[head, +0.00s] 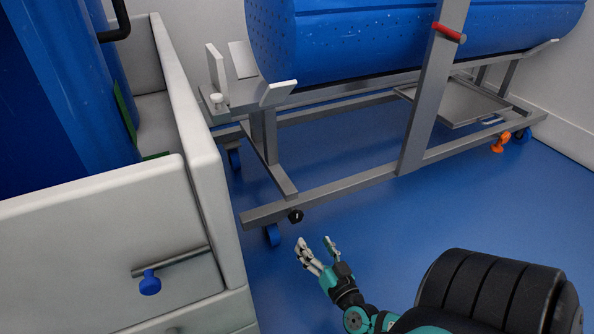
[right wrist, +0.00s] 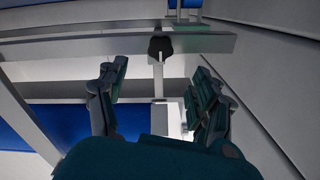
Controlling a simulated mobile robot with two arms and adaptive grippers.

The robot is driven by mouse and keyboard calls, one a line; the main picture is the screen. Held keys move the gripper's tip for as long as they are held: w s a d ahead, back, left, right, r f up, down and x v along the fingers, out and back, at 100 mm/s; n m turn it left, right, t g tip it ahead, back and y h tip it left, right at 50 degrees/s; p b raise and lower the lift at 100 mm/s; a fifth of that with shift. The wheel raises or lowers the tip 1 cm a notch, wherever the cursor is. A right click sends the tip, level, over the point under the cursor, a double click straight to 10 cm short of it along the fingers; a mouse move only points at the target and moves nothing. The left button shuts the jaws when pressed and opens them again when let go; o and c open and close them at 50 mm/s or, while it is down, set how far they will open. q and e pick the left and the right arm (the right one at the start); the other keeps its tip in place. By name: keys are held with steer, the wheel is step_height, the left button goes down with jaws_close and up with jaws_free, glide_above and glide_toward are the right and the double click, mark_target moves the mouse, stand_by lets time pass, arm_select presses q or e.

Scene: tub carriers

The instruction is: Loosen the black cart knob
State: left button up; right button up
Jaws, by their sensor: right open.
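The black cart knob (head: 296,216) sits at the lower left end of the metal cart frame (head: 330,190), just right of a blue caster. In the right wrist view the knob (right wrist: 160,47) shows ahead, between and beyond my fingers. My right gripper (head: 318,247) is open and empty, just below the knob in the head view and apart from it. My left gripper is not in view.
A blue tub (head: 350,40) lies on the cart. Blue casters (head: 272,235) stand under the frame. A white cabinet-like body (head: 110,240) with a blue knob (head: 150,283) fills the left. Blue floor (head: 440,205) is clear.

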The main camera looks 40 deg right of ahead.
mark_target(298, 218)
steer(key=b+x, duration=0.4)
steer(key=x, duration=0.6)
steer(key=shift+f, duration=0.15)
steer(key=shift+w+d+b, duration=0.15)
steer(key=shift+w+b, duration=0.15)
steer(key=shift+w, duration=0.25)
